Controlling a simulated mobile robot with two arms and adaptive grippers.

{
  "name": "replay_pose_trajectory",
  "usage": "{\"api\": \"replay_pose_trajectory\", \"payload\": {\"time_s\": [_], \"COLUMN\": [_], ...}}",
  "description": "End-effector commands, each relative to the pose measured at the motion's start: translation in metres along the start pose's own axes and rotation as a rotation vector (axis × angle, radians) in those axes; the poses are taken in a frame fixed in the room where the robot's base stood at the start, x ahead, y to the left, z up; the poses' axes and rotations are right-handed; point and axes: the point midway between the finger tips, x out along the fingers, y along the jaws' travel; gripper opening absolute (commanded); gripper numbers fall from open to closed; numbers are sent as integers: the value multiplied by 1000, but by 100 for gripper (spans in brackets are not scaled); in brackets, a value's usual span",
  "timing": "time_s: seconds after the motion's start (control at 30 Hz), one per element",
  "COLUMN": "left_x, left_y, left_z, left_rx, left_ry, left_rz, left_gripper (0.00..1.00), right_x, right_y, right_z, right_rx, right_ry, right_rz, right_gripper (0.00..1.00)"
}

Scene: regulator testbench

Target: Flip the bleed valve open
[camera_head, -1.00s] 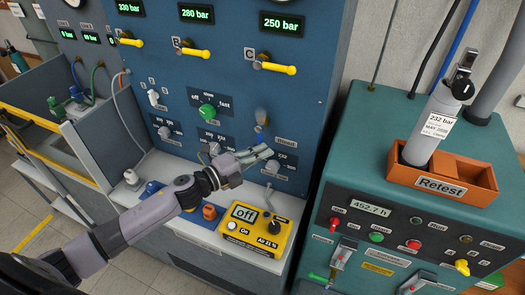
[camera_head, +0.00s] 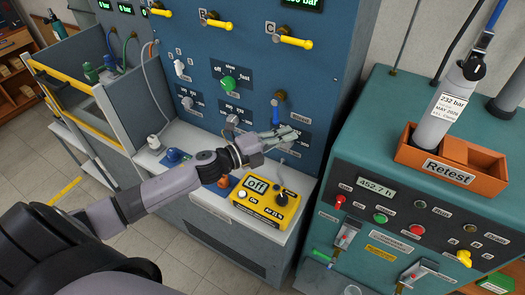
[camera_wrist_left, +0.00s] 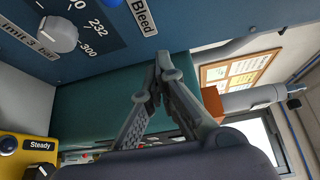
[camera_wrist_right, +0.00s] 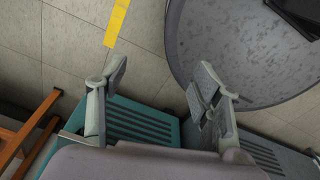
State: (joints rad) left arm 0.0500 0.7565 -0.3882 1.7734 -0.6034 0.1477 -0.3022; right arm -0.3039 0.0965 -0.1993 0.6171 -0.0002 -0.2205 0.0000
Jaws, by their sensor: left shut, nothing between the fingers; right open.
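The bleed valve is on the blue panel in the head view, with a brass body and a blue lever (camera_head: 275,112) hanging down. The "Bleed" label (camera_head: 299,117) is to its right, and also shows in the left wrist view (camera_wrist_left: 143,16). My left gripper (camera_head: 294,133) is shut and empty, just below and right of the lever tip in the picture; I cannot tell whether they touch. In the left wrist view its closed fingers (camera_wrist_left: 162,64) are beside the panel. My right gripper (camera_wrist_right: 160,75) is open and empty in the right wrist view, away from the panel.
A yellow meter box (camera_head: 265,203) sits on the white ledge below my left forearm. A green knob (camera_head: 235,84) and small knobs are left of the lever. A teal cabinet (camera_head: 350,150) with an orange "Retest" tray (camera_head: 484,180) stands at right. A round table (camera_wrist_right: 245,60) is near my right gripper.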

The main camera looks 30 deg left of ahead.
Motion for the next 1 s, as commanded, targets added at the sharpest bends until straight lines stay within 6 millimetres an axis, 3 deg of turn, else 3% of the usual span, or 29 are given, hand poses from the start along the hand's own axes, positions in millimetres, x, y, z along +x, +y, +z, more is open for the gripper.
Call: {"api": "replay_pose_trajectory", "payload": {"time_s": [0.13, 0.33, 0.5, 0.7, 1.0], "left_x": [-19, -48, -69, -81, -83], "left_y": [5, 8, 7, 6, 4], "left_z": [1, 0, 0, 0, 0], "left_rx": [2, 1, 0, 2, 2], "left_ry": [-2, -1, -1, -1, 0], "left_rz": [4, 4, 3, 2, 1], "left_gripper": [0, 0, 0, 0, 0], "right_x": [10, 22, 29, 32, 32], "right_y": [3, -23, -23, -11, -10], "right_z": [0, -12, -12, -6, -5], "right_rx": [0, 10, 7, 4, 5], "right_ry": [1, 18, 19, 12, 11], "right_rz": [4, -26, -26, -12, -10], "right_gripper": [59, 59, 59, 59, 59]}}
